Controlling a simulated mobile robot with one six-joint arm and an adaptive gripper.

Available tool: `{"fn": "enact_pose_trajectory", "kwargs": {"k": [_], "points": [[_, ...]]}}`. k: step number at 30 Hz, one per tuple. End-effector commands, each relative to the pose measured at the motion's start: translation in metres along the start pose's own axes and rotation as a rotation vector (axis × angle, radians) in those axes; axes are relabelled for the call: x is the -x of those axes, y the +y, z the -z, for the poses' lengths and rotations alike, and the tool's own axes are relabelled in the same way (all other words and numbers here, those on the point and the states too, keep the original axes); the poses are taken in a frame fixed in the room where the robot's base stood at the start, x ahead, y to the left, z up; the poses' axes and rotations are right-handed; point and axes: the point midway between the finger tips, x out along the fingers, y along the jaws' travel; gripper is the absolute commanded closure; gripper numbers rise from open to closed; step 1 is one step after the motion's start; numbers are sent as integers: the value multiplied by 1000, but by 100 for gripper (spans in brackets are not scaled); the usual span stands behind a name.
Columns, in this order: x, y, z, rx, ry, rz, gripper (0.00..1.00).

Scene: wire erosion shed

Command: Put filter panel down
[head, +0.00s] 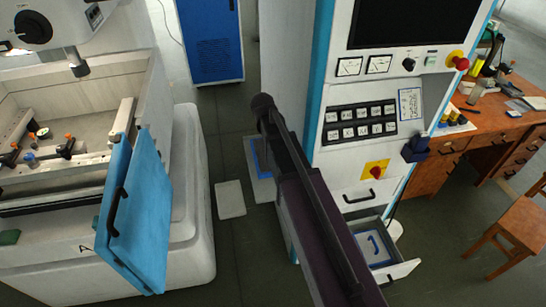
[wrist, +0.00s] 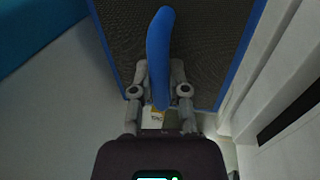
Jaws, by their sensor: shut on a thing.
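In the wrist view, my gripper (wrist: 161,92) is shut on the blue handle of the filter panel (wrist: 212,50). The panel has dark mesh inside a blue frame and lies beyond the fingers. A pale wall stands close to its right side. I cannot tell from this view whether the panel touches anything below. In the head view, my dark arm runs up the middle past the control cabinet, and the gripper is hidden.
The control cabinet (head: 352,188) has an open drawer (head: 402,270) holding a blue-handled item. A white, blue-marked thing (head: 262,190) lies on the floor left of my arm. The machine's blue door (head: 150,215) stands at left. A wooden desk (head: 510,125) and stool (head: 520,218) are at right.

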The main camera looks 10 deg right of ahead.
Motion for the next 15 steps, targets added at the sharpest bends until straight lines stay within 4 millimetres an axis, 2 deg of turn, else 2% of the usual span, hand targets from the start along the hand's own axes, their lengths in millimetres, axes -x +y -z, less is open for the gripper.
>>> {"fn": "enact_pose_trajectory", "kwargs": {"k": [15], "points": [[-6, -2, 0, 1, 0, 0, 100]]}}
